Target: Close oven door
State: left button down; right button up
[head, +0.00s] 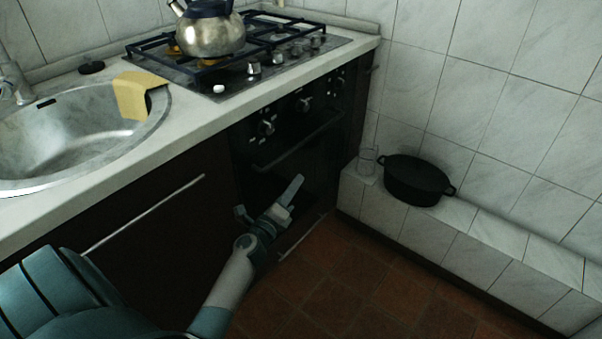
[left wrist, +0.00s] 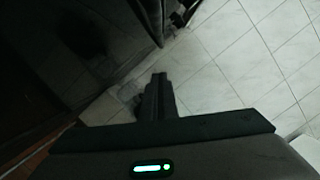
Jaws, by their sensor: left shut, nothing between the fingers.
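The black oven (head: 290,145) is built into the counter under the stove, with knobs on its panel and a dark bar handle (head: 298,142) below them. The oven door (head: 312,172) looks upright and flush with the front; any small gap is too dark to tell. My left gripper (head: 296,186) is in front of the lower part of the door, its fingers shut and empty, pointing up and to the right. In the left wrist view the shut fingers (left wrist: 158,95) show in front of dark surfaces and white tiles. My right gripper is not in view.
A kettle (head: 208,34) stands on the gas stove (head: 330,42). A sink (head: 75,140) with a yellow cloth (head: 140,94) is to the left. A black pot (head: 415,180) and a glass (head: 367,162) stand on the tiled ledge (head: 490,225). The brown floor (head: 350,290) is clear.

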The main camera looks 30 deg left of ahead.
pick_arm(q)
jog(key=shift+s+d+f, duration=0.15)
jog(key=shift+s+f, duration=0.05)
jog(key=shift+s, duration=0.85)
jog(key=shift+d, duration=0.1)
